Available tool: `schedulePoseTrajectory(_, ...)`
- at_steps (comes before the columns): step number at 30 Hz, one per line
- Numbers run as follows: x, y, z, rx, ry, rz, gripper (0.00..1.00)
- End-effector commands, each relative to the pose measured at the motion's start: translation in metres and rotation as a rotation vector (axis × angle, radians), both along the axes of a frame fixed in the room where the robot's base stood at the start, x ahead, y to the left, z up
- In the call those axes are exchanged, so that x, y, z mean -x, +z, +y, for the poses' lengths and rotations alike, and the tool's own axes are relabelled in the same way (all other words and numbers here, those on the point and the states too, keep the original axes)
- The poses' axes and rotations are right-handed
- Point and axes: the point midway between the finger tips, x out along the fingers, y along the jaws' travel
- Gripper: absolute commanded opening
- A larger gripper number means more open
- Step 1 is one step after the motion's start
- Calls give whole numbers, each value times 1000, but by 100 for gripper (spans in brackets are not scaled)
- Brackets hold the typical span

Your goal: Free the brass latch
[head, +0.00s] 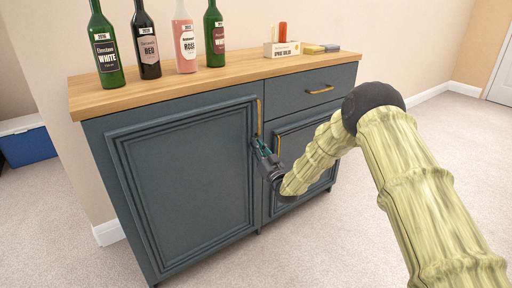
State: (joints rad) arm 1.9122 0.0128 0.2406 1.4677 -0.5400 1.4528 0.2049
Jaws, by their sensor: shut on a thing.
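The dark blue-grey cabinet has a large left door (185,190) with an upright brass handle (259,112) near its right edge. My gripper (260,146) is at the lower end of this handle and is shut on it; the fingers hide the exact contact. A second upright brass handle (279,147) is on the right door (310,145), just right of my gripper. No separate brass latch can be told apart from the handles.
Several wine bottles, one a rosé bottle (185,42), stand on the wooden top (180,90). A small box (282,49) is farther right. A drawer (312,88) sits above the right door. Carpet (440,150) is clear at right; a blue bin (27,145) is far left.

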Motion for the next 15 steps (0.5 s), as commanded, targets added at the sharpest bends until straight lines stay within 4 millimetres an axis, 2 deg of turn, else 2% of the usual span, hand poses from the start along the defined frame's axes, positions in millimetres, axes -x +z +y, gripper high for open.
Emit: schedulePoseTrajectory(15,-1,0,0,144,0,-104,0)
